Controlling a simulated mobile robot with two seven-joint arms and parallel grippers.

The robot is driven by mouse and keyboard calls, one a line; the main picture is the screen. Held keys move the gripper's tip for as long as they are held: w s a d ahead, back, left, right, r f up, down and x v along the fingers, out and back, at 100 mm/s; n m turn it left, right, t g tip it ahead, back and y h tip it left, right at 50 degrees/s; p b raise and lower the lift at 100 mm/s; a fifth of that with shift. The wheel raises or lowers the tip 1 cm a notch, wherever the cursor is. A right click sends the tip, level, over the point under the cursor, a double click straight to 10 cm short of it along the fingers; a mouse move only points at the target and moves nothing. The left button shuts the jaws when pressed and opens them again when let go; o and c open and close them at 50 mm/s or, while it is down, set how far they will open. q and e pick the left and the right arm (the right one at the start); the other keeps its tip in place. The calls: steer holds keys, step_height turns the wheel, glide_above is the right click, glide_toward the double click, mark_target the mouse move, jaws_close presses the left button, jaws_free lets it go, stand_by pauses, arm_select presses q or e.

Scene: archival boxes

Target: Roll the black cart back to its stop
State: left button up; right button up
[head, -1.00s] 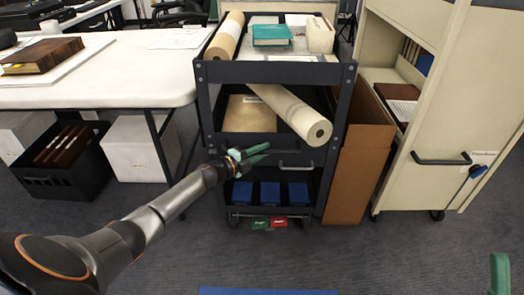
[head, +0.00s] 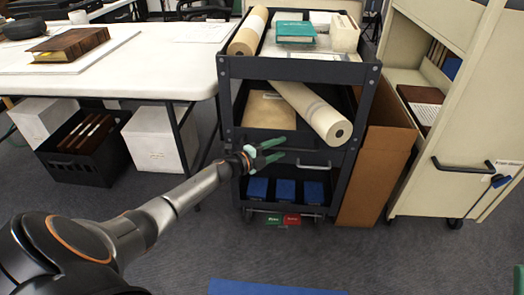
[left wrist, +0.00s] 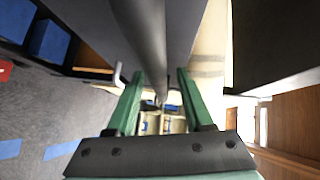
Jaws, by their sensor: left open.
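The black cart (head: 232,68) stands upright between the white table and a brown box. A grey handle (head: 313,165) is on its front, below the middle shelf. Green and red pedals (head: 283,219) show at its base; I cannot tell their setting. My left gripper (head: 270,152) has green fingers and is open in front of the cart, left of the handle. In the left wrist view, its fingers (left wrist: 160,90) are apart, with a dark cart edge beyond and between them and the handle (left wrist: 118,75) beside the left finger. Only a green sliver of my right gripper (head: 519,280) shows.
The white table (head: 130,85) stands close on the left. The brown box (head: 375,175) and a cream wheeled cabinet (head: 440,190) stand on the right. The cart carries paper rolls, books and blue boxes. A blue floor strip (head: 270,288) lies in front on clear carpet.

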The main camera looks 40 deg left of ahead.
arm_select(q)
steer(key=p+v, duration=0.3)
steer(key=v, duration=0.8)
steer(key=shift+s+p, duration=0.25)
steer(key=shift+p, duration=0.15)
arm_select(e)
steer(key=shift+n, duration=0.4)
steer(key=shift+d+r, duration=0.15)
steer(key=shift+r, duration=0.95)
steer(key=shift+d+r, duration=0.1)
steer(key=shift+r, duration=1)
arm_select(q)
steer(key=shift+a+r, duration=0.15)
arm_select(e)
steer(key=shift+s, duration=0.1)
